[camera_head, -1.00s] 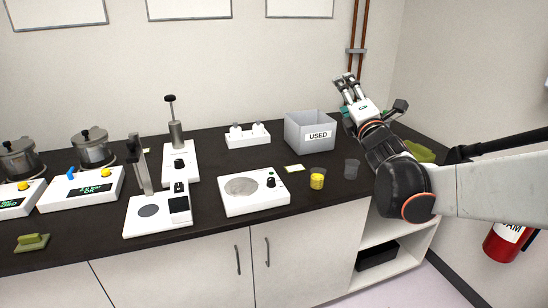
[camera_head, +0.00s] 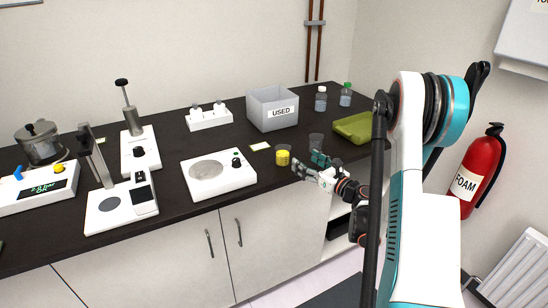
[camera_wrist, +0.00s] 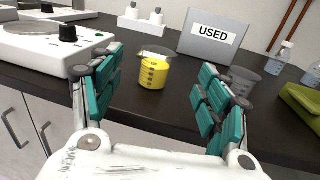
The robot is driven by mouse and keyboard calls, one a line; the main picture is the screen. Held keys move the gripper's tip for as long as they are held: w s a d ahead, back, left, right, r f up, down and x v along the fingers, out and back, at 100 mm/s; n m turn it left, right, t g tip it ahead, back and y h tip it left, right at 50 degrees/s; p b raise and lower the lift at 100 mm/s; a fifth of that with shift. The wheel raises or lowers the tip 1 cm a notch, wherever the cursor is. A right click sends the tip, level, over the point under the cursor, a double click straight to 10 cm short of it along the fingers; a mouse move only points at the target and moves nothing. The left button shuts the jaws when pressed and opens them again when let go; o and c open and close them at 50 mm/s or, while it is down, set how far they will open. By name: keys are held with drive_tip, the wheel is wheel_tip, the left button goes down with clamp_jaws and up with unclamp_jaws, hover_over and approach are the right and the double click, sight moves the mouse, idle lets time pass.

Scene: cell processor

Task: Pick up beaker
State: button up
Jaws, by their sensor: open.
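A small beaker with yellow contents (camera_head: 283,157) stands upright near the front edge of the dark bench. It also shows in the wrist view (camera_wrist: 153,74), in the picture gap between my fingers and beyond them. A clear, empty-looking beaker (camera_head: 316,141) stands to its right; in the wrist view (camera_wrist: 243,82) it is partly hidden behind my right finger. My gripper (camera_head: 307,163) is open and empty by the bench's front edge, just right of the yellow beaker. Its teal-padded fingers (camera_wrist: 162,78) are spread wide and appear apart from both beakers.
A white plate device with a knob (camera_head: 218,172) sits left of the yellow beaker. A grey USED bin (camera_head: 272,112) stands behind. Two bottles (camera_head: 321,99) and a green tray (camera_head: 352,128) are at the right. A small label card (camera_head: 261,146) lies behind the beaker.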

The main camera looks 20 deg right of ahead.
sight(288, 152)
drive_tip(key=x, duration=0.2)
drive_tip(key=f+x, duration=0.1)
drive_tip(key=x, duration=0.5)
drive_tip(key=shift+f+b, duration=0.25)
drive_tip(key=shift+b, duration=0.15)
drive_tip(key=shift+b+x, duration=1)
drive_tip(key=shift+x, duration=1.75)
drive_tip(key=c, duration=1.2)
